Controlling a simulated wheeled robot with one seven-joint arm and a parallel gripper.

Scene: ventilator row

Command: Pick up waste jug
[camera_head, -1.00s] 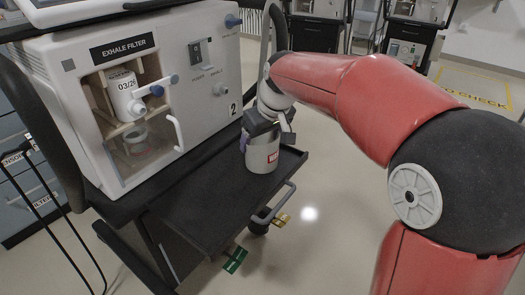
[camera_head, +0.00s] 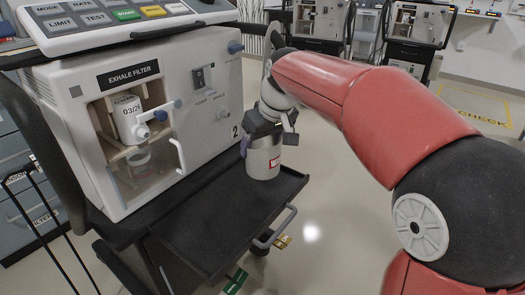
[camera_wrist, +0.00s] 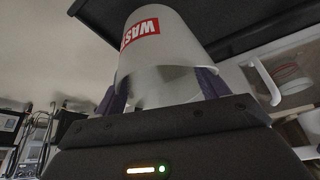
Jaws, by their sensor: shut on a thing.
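The waste jug (camera_head: 262,160) is a pale grey-white cylinder with a red label. It is at the far right corner of the black shelf (camera_head: 215,215) in front of the ventilator. In the head view I cannot tell whether its base touches the shelf. My gripper (camera_head: 262,133) comes down on the jug from above, and its jaws are shut on it. In the wrist view the jug (camera_wrist: 165,50) sits between the two purple finger pads, with the red label showing upside down. The jug's top is mostly hidden behind my gripper in the head view.
The ventilator (camera_head: 205,120) with its exhale filter window stands close left of the jug. A metal handle (camera_head: 276,228) runs along the shelf's right edge. Open floor (camera_head: 335,215) lies right of the shelf. More ventilator carts (camera_head: 410,40) stand at the back.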

